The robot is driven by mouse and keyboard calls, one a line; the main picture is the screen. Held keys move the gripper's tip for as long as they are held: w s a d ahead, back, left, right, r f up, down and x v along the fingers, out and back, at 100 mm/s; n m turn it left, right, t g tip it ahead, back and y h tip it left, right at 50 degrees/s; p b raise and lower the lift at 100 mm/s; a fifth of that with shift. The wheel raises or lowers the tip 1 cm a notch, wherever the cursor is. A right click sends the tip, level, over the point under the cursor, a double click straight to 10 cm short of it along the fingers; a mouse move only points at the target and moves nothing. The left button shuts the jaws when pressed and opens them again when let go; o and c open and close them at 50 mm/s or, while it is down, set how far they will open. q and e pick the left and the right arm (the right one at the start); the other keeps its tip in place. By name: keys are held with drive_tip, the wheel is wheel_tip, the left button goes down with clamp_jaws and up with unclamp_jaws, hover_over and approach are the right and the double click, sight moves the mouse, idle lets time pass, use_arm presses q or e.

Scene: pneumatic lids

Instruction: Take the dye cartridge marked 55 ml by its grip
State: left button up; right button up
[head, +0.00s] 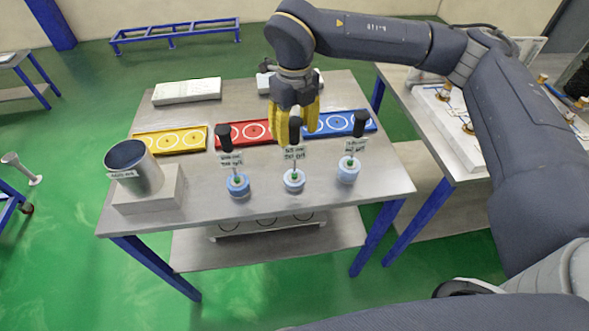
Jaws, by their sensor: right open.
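Three dye cartridges stand upright in a row on the steel table, each with a blue-white base, a white label and a black grip on top: a left one (237,184), a middle one (293,180) and a right one (348,169). The label print is too small to read, so I cannot tell which is marked 55 ml. My right gripper (299,122) is open, pointing down, with its yellow fingers at the black grip of the middle cartridge. I cannot tell whether they touch it. My left gripper is not in view.
Yellow (170,141), red (243,133) and blue (340,123) trays with ring marks lie behind the cartridges. A metal cup (136,168) stands on a block (150,193) at left. A white box (187,91) lies at the back. The table's front strip is clear.

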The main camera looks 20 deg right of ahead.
drive_tip(key=shift+c, duration=0.3)
clamp_jaws()
drive_tip(key=shift+r, duration=0.1)
wheel_tip(320, 180, up, 20)
idle(0.8)
drive_tip(key=shift+r, duration=2.45)
